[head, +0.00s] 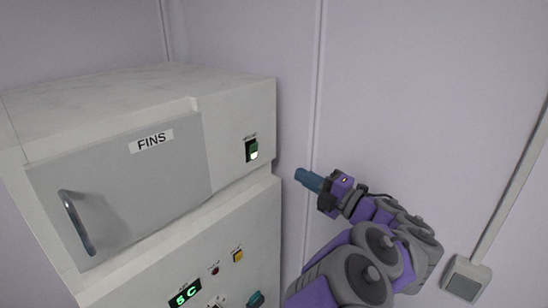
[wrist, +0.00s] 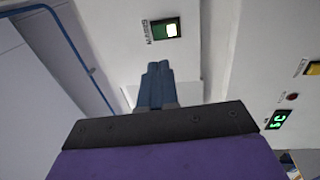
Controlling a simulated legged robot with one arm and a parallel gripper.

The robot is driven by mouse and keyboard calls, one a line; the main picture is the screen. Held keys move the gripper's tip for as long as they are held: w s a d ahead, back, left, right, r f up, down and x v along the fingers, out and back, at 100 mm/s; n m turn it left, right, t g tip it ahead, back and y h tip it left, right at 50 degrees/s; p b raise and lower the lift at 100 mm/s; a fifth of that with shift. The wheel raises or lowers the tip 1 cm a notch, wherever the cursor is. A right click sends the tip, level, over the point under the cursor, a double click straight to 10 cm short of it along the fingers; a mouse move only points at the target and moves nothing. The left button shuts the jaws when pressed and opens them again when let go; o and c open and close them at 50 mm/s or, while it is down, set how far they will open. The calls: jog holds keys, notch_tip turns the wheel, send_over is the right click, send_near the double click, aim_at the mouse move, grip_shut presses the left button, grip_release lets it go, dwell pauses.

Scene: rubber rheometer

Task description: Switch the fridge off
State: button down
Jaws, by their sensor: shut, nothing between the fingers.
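A white cabinet (head: 238,108) has a grey door (head: 120,190) labelled FINS with a handle at its left. The door looks shut. A green rocker switch (head: 252,150) with a bright white lower part sits at the right of its front, with a small unreadable label above it. My gripper (head: 299,175) is shut and empty, to the right of the switch and a little lower in the head view. In the wrist view, the blue fingertips (wrist: 158,66) are together, just below the switch (wrist: 166,29) in the picture and apart from it.
Below the cabinet is a white panel with a green 5C display (head: 185,293), a red button or lamp (head: 215,271), a yellow button (head: 238,255) and a teal knob (head: 256,299). A pale wall (head: 420,90) stands behind, with a grey wall box (head: 466,279) at right.

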aim_at(254, 148)
jog(key=p+x, duration=0.3)
jog(key=x, duration=1)
jog(key=shift+r, duration=0.15)
jog(key=shift+w+a, duration=0.2)
jog(key=shift+a, duration=0.35)
jog(key=shift+w+d, duration=0.1)
jog(key=shift+d, duration=0.05)
jog(key=shift+r+b, duration=0.1)
jog(key=shift+b, duration=0.3)
